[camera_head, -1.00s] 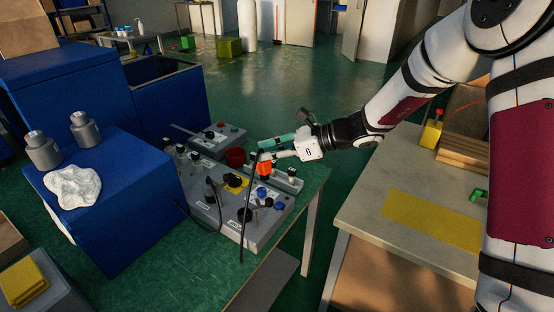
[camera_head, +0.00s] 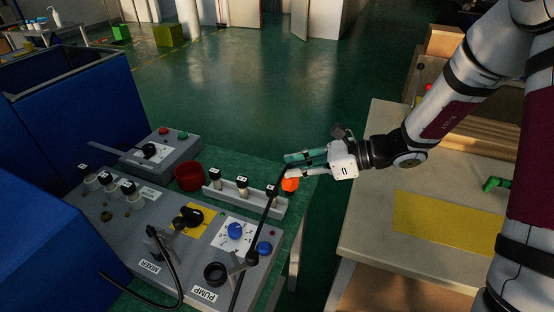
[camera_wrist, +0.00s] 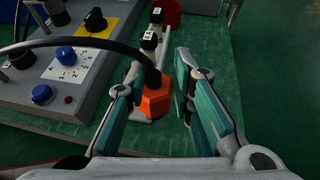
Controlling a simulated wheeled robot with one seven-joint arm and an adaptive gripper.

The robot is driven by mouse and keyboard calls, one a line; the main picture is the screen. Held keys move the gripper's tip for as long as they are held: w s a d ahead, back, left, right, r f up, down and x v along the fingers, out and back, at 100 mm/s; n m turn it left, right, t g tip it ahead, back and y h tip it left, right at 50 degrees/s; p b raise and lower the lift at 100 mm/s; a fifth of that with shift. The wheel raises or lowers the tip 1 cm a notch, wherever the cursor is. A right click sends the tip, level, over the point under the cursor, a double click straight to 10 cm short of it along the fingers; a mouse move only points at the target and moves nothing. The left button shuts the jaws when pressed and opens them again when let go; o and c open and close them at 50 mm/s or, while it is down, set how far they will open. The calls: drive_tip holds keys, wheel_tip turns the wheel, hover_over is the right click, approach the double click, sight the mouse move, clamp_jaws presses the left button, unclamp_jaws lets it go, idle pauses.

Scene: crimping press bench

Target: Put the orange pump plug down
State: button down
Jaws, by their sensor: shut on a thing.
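The orange pump plug (camera_head: 290,184) is in my gripper (camera_head: 287,165), near the right end of the grey rack. In the wrist view the plug (camera_wrist: 155,100) sits between the teal-padded fingers, nearer the left one, and my gripper is shut on it. A black cable (camera_head: 266,212) runs from the plug down past the front of the panel. In the wrist view the cable arcs left from the plug's top. I cannot tell whether the plug touches the bench. The panel (camera_head: 120,232) carries PUMP and MIXER labels.
The grey rack (camera_head: 213,197) holds labelled black-topped plugs. A red cup (camera_head: 188,177) stands behind it, beside a smaller control box (camera_head: 172,160). Bare green bench top (camera_wrist: 215,135) lies around the plug. A pale table with a yellow mat (camera_head: 445,222) is at right.

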drive_tip(key=shift+w+a+f+b, duration=0.25)
drive_tip(key=shift+w+a+f, duration=0.4)
drive_tip(key=shift+w, duration=0.85)
drive_tip(key=shift+w+a+f+b, duration=0.2)
drive_tip(key=shift+w+a+f, duration=0.2)
drive_tip(key=shift+w+f, duration=0.8)
drive_tip(key=shift+w+a+f+b, duration=0.25)
drive_tip(key=shift+w+a+f, duration=0.2)
drive_tip(key=shift+w, duration=1.4)
drive_tip(key=shift+r, duration=0.1)
drive_tip(key=c, duration=1.4)
unclamp_jaws()
drive_tip(key=shift+d+r, duration=0.1)
drive_tip(key=shift+d, duration=0.05)
drive_tip(key=p+v, duration=0.1)
drive_tip(key=v, duration=1)
drive_tip(key=shift+d, duration=0.25)
